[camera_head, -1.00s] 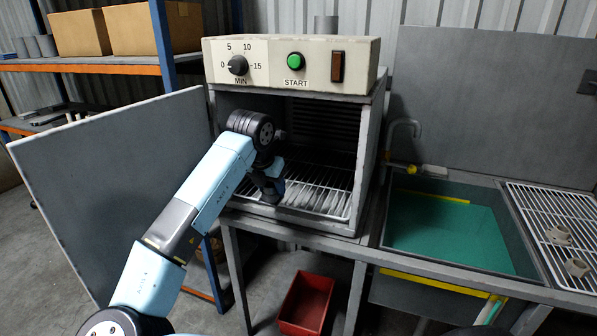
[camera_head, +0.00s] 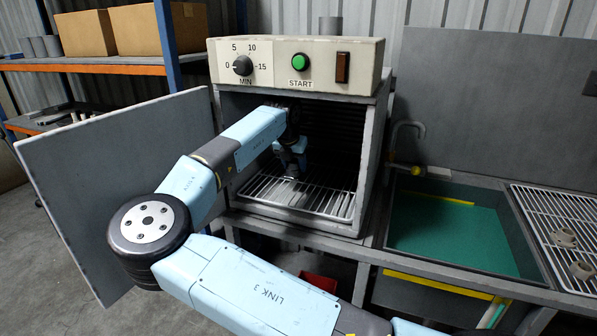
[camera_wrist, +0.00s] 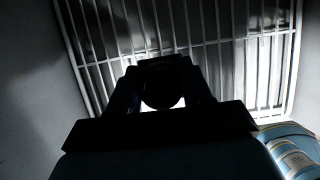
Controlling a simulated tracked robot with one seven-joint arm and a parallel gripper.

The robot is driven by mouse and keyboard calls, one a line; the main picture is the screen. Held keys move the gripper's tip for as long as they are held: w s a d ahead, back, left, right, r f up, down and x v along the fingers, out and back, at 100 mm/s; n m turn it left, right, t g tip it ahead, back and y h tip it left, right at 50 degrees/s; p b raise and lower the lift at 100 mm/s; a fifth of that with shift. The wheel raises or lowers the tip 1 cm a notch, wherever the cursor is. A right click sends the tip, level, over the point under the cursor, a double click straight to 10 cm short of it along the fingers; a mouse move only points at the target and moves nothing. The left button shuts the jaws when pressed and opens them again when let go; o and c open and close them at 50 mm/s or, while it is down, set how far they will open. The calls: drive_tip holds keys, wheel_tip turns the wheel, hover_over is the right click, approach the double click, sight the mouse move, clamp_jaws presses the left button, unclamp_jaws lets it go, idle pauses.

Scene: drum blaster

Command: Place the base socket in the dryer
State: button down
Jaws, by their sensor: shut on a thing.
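The dryer (camera_head: 376,150) is a grey box with its door (camera_head: 110,190) swung open to the left. A wire rack (camera_head: 325,199) covers its floor. My forearm reaches in through the opening, and my gripper (camera_head: 292,172) is inside, above the rack. In the wrist view my gripper (camera_wrist: 162,78) is a dark silhouette, shut on a round dark thing, the base socket (camera_wrist: 163,98). The bars of the dryer rack (camera_wrist: 222,42) show beyond it. The gap between socket and rack is hard to judge in the shadow.
A control panel (camera_head: 318,67) with a dial and a green button tops the dryer. To the right are a sink (camera_head: 450,230) with a green bottom and a drain rack (camera_head: 545,205) holding two beige fittings (camera_head: 565,238). A red bin (camera_head: 320,281) below is mostly hidden by my arm.

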sight(296, 170)
drive_tip(key=shift+w+d, duration=0.25)
drive_tip(key=shift+w, duration=0.4)
drive_tip(key=shift+w+d+f, duration=0.1)
drive_tip(key=shift+w+f, duration=0.05)
drive_tip(key=shift+f, duration=1.55)
drive_tip(key=shift+c, duration=2.4)
unclamp_jaws()
drive_tip(key=shift+s+r, duration=0.2)
drive_tip(key=shift+r, duration=0.15)
drive_tip(key=shift+v, duration=1.2)
drive_tip(key=s+a, duration=0.1)
drive_tip(key=s, duration=0.2)
drive_tip(key=s+a, duration=0.1)
drive_tip(key=s, duration=0.3)
drive_tip(key=s+a, duration=0.2)
drive_tip(key=s, duration=0.2)
drive_tip(key=shift+s+a+f, duration=0.1)
